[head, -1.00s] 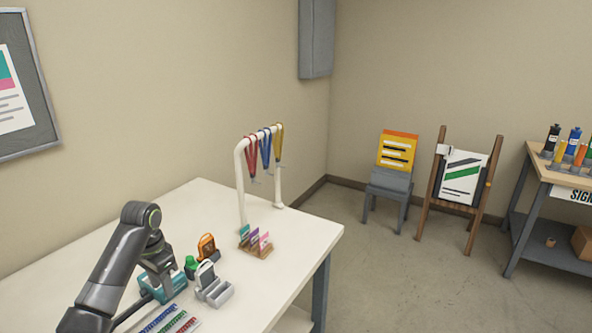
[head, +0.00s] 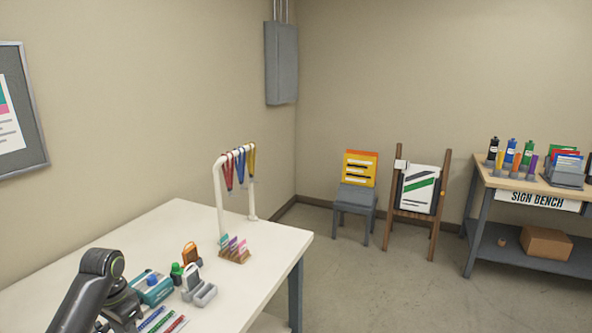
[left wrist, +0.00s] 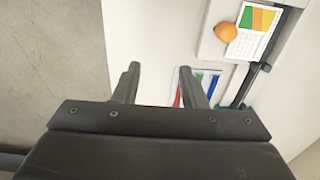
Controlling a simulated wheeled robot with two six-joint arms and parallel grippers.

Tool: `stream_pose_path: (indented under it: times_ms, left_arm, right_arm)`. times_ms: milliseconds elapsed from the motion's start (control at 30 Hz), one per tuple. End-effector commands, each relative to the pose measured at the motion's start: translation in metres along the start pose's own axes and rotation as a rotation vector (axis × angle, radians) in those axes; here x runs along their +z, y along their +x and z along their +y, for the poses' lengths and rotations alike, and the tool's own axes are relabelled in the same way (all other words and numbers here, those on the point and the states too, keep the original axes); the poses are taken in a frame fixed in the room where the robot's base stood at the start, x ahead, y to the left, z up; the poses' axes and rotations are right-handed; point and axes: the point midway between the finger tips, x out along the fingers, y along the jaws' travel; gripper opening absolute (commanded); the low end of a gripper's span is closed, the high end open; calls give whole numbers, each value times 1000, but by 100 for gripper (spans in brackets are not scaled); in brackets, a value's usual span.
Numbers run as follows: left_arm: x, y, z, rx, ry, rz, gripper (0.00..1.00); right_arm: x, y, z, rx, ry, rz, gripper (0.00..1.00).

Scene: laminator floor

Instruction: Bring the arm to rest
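My left arm comes in at the lower left of the head view, over the near part of the white table (head: 180,222). My left gripper (left wrist: 158,78) shows in the left wrist view with its two fingers apart and nothing between them. Below it are the pale table top and several coloured strips (left wrist: 211,85), partly hidden by the right finger. The strips also show in the head view (head: 163,321), near the bottom edge. My right gripper is in neither view.
On the table stand a teal box (head: 154,290), a green-capped bottle (head: 176,273), a grey holder (head: 204,295), an orange item (head: 190,253), a card rack (head: 234,252) and a lanyard stand (head: 219,205). An orange ball (left wrist: 226,32) lies by a coloured card.

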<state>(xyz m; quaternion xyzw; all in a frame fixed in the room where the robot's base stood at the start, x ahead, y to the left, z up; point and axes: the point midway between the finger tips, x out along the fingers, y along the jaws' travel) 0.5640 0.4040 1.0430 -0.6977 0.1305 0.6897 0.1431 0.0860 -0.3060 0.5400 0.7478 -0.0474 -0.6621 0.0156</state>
Motion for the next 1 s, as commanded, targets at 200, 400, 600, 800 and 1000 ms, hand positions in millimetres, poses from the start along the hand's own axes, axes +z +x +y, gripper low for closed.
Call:
stream_pose_path:
  times_ms: [200,400,600,800,1000]
  left_arm:
    - [15,31,19,-22,-6,5,38]
    - [38,64,43,-46,-19,18,38]
    - [80,106,86,-73,-55,55,38]
    - [139,131,139,-102,-133,123,38]
    - [195,128,181,-129,-241,195,38]
  right_arm:
    - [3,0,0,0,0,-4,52]
    - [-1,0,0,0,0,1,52]
    - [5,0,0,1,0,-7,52]
    - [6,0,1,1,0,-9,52]
    - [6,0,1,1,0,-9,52]
